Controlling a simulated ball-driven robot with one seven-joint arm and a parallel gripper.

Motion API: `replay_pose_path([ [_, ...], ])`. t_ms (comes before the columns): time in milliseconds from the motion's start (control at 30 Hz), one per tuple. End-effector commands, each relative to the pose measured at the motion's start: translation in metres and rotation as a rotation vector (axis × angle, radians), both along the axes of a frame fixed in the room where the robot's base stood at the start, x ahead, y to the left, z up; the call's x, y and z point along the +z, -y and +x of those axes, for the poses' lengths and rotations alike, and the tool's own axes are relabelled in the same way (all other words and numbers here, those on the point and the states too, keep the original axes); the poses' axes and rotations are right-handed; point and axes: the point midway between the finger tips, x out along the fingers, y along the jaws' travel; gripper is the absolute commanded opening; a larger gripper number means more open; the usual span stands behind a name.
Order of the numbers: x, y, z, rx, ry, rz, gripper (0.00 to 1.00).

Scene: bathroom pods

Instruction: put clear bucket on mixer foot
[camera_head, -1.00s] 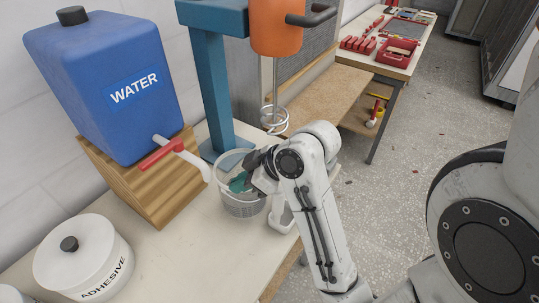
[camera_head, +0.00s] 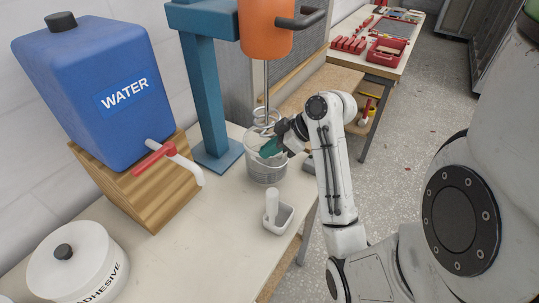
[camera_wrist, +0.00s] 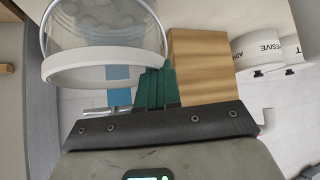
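The clear bucket (camera_head: 268,174), see-through with a pale rim, is in my gripper (camera_head: 271,149), whose green finger pads meet at its rim. In the wrist view the bucket (camera_wrist: 105,72) fills the upper left, and the pads (camera_wrist: 155,88) are close together at its rim. The mixer has a blue column (camera_head: 207,90), an orange motor (camera_head: 266,32) and a wire whisk (camera_head: 265,116). Its blue foot plate (camera_head: 215,163) lies left of the bucket in the head view. The whisk's lower end overlaps the bucket's opening in the picture. I cannot tell whether the bucket touches anything below.
A white tray with an upright handle (camera_head: 278,216) stands on the bench (camera_head: 215,235) in front of the bucket. The blue water tank (camera_head: 95,90) on its wooden stand (camera_head: 150,195), with a red-handled tap (camera_head: 155,157), and the adhesive tub (camera_head: 80,265) are left.

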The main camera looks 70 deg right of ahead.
Motion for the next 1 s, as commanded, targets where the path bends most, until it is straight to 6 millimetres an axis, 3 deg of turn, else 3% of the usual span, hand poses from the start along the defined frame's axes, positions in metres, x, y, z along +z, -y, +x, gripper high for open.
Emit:
replay_pose_path([
  [200,-0.024,0.000,0.000,-0.003,0.001,0.000,0.00],
  [567,-0.029,0.000,0.000,-0.001,0.002,-0.003,0.00],
  [833,-0.029,-0.001,0.000,-0.001,-0.001,0.001,0.29],
  [1000,-0.029,-0.001,0.000,-0.001,-0.001,0.001,0.29],
])
